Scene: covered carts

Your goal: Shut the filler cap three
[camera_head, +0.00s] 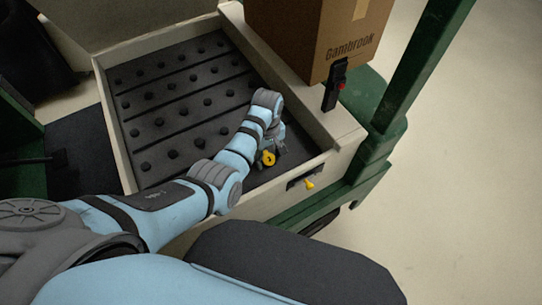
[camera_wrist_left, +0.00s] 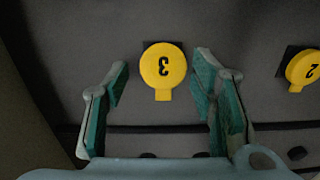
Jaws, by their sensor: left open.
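Filler cap three (camera_wrist_left: 162,66), a yellow disc with a tab and an upside-down 3, shows in the left wrist view over a dark square. My left gripper (camera_wrist_left: 161,88) is open, with its green-padded fingers on either side of the cap and apart from it. Whether the cap is fully seated cannot be told. In the head view my left gripper (camera_head: 269,149) reaches down inside the near right corner of the tray, partly hidden by its wrist. A yellow cap (camera_head: 268,159) shows beside it, its number unreadable. My right gripper is not in view.
Another yellow cap, marked 2 (camera_wrist_left: 304,68), lies right of cap three. The pale-walled tray (camera_head: 118,120) holds rows of black knobs. A cardboard box (camera_head: 310,35) and a black device (camera_head: 334,85) stand at its right edge. A yellow lever (camera_head: 309,184) sticks out in front.

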